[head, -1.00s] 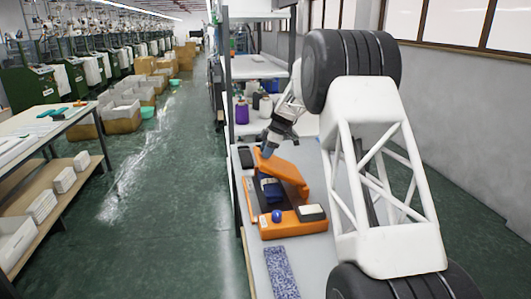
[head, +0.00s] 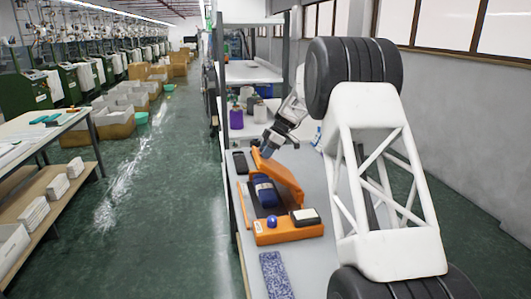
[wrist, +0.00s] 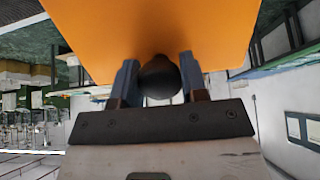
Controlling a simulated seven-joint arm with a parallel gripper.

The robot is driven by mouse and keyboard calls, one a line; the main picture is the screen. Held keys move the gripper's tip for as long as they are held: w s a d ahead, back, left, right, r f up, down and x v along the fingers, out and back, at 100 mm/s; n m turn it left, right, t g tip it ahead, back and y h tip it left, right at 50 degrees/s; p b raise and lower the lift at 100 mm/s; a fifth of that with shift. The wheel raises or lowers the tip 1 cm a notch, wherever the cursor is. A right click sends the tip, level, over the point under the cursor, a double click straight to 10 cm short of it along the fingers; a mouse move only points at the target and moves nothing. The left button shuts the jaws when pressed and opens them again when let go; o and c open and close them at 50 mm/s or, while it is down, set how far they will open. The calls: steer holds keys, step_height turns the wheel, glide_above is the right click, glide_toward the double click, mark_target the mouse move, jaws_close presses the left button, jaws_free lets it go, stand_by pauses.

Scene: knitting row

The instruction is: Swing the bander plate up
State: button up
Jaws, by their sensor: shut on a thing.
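The bander (head: 289,234) is an orange machine on the grey table. Its orange plate (head: 280,174) stands tilted up, open toward the left. A dark blue rolled bundle with a pale band (head: 265,191) lies on the bander's dark bed beneath it. My gripper (head: 268,148) is at the plate's raised far edge. In the wrist view my gripper (wrist: 158,80) has its two fingers on either side of a dark round knob (wrist: 159,78). The orange plate (wrist: 160,25) fills the top of that view, and the knob sits against it.
A blue ball knob (head: 272,221) and a dark, pale-topped block (head: 305,216) are on the bander's near end. A speckled blue strip (head: 276,275) lies in front. A dark flat object (head: 240,162) lies behind left. Yarn cones (head: 236,117) stand farther back.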

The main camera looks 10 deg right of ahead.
mark_target(273, 164)
steer(key=shift+d, duration=0.15)
steer(key=shift+d+r+y, duration=0.4)
steer(key=shift+d+r, duration=0.05)
steer(key=shift+d, duration=0.2)
steer(key=shift+d+r+y, duration=0.4)
steer(key=shift+d, duration=0.25)
steer(key=shift+d, duration=0.15)
steer(key=shift+d+r+y, duration=0.35)
steer(key=shift+d+y, duration=0.05)
steer(key=shift+d, duration=0.3)
steer(key=shift+d+r+y, duration=0.3)
steer(key=shift+d+y, duration=0.1)
steer(key=shift+d, duration=0.25)
steer(key=shift+d, duration=0.2)
steer(key=shift+d+r+y, duration=0.25)
steer(key=shift+d+y, duration=0.15)
steer(key=shift+d, duration=0.35)
steer(key=shift+d+r+y, duration=0.2)
steer(key=shift+d+y, duration=0.2)
steer(key=shift+d, duration=0.35)
